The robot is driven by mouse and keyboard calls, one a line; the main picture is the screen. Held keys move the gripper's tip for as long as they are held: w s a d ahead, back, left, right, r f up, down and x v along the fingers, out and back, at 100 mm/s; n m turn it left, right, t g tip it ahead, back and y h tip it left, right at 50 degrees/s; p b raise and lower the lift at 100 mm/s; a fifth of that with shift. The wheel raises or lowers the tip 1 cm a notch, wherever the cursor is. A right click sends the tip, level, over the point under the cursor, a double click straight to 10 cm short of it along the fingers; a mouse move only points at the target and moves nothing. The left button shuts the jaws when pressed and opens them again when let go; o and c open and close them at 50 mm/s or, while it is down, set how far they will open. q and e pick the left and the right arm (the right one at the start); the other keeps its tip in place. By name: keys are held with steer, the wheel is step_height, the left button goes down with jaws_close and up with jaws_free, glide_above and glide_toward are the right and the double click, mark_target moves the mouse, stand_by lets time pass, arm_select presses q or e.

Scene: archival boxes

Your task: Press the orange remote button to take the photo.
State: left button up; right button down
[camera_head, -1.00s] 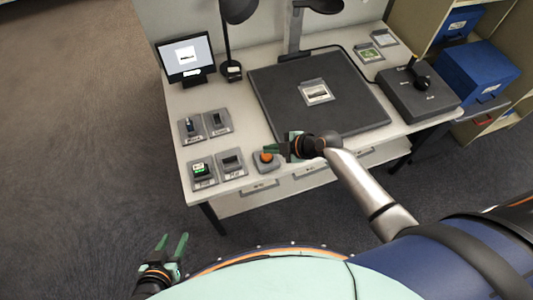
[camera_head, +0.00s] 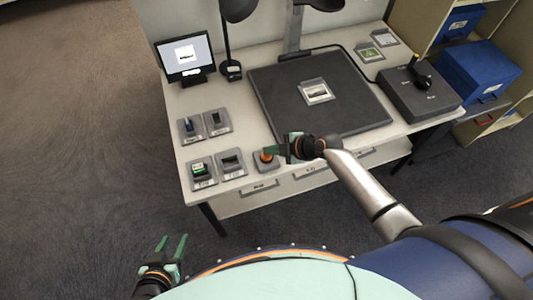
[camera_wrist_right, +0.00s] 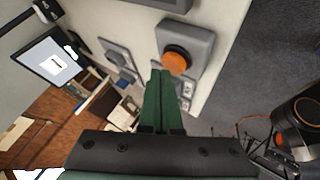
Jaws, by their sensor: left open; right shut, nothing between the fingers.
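The orange remote button (camera_head: 265,156) sits on a small grey box (camera_head: 266,166) near the front edge of the table. It also shows in the right wrist view as an orange dome (camera_wrist_right: 176,62). My right gripper (camera_head: 272,150) is shut and empty, its green fingertips (camera_wrist_right: 160,72) close beside the button; I cannot tell whether they touch it. A photo print (camera_head: 315,92) lies on the dark copy stand board (camera_head: 268,84). My left gripper (camera_head: 174,245) is open and empty, low in front of the table.
Several grey holders with small items (camera_head: 202,172) stand left of the button. A monitor (camera_head: 185,55) and a lamp (camera_head: 232,70) are behind them. Blue boxes (camera_head: 476,70) sit on shelves beyond.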

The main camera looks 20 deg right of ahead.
steer(key=shift+f+b, duration=0.5)
stand_by(0.4)
steer(key=shift+r, duration=0.1)
steer(key=shift+r+p, duration=0.75)
steer(key=shift+r, duration=0.05)
step_height(320, 180, up, 5)
steer(key=p, duration=0.4)
steer(key=shift+r, duration=0.1)
stand_by(0.9)
steer(key=s+d+m+t+h+p, duration=0.1)
steer(key=s+m+h, duration=0.3)
steer(key=s+m, duration=1.1)
steer(key=s+d+t, duration=0.1)
steer(key=s, duration=0.2)
steer(key=shift+f+m+t+p, duration=0.3)
steer(key=shift+f+m+t, duration=0.05)
steer(key=shift+m+t, duration=0.05)
